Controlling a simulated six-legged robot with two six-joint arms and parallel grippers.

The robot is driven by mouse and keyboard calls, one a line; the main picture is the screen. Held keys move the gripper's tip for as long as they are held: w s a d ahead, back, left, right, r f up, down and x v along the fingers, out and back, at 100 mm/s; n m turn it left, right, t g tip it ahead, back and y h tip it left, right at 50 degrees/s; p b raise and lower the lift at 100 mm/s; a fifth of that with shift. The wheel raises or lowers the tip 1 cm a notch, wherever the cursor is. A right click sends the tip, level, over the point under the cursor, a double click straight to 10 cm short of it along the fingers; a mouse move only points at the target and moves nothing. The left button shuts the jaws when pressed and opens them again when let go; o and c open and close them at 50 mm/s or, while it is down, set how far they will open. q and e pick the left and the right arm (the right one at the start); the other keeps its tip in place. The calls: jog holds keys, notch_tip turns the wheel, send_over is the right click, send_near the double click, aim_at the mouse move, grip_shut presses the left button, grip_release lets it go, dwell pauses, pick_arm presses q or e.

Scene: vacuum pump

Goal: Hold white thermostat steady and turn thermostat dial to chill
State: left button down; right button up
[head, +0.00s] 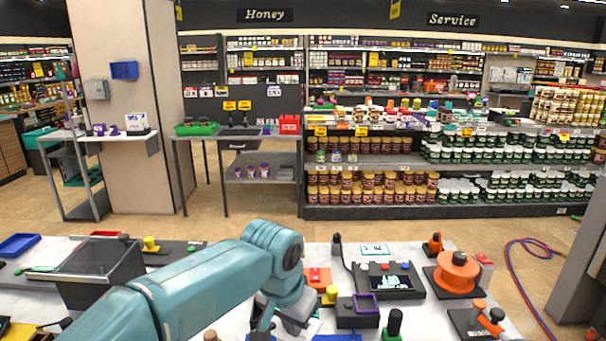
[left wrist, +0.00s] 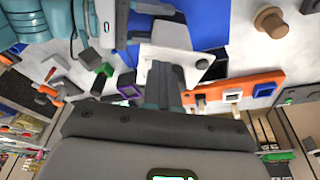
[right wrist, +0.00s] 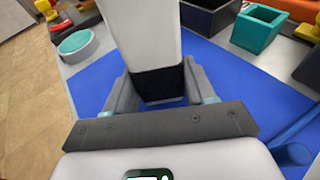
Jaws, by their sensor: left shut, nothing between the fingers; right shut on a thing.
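A tall white body with a black lower end, likely the white thermostat (right wrist: 146,35), is between the fingers of my right gripper (right wrist: 158,95) in the right wrist view. In the left wrist view a white plate-like part (left wrist: 150,52) with a small dark round spot lies at the fingertips of my left gripper (left wrist: 168,75). The left fingers are closed together and hold nothing; whether they touch the white part is unclear. In the head view my left gripper (head: 288,318) is low at the front middle, partly hidden by its arm. No dial marking is readable.
A blue mat (right wrist: 240,95) lies under the right gripper. An orange holder (left wrist: 240,88) is beside the left fingers. A dark control box (head: 385,283), an orange spool (head: 456,270) and a grey bin (head: 100,265) stand on the white table. A teal open box (right wrist: 257,28) is near the right gripper.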

pick_arm(q)
jog(key=shift+w+a, duration=0.25)
jog(key=shift+w, duration=0.05)
jog(key=shift+s+a, duration=0.1)
jog(key=shift+s, duration=0.05)
dwell(0.3)
jog(key=shift+s+a, duration=0.15)
jog(key=shift+a, duration=0.05)
jog(key=v, duration=0.3)
jog(key=w+v, duration=0.1)
jog(key=v, duration=0.1)
jog(key=shift+d+r, duration=0.35)
jog(key=shift+r, duration=0.15)
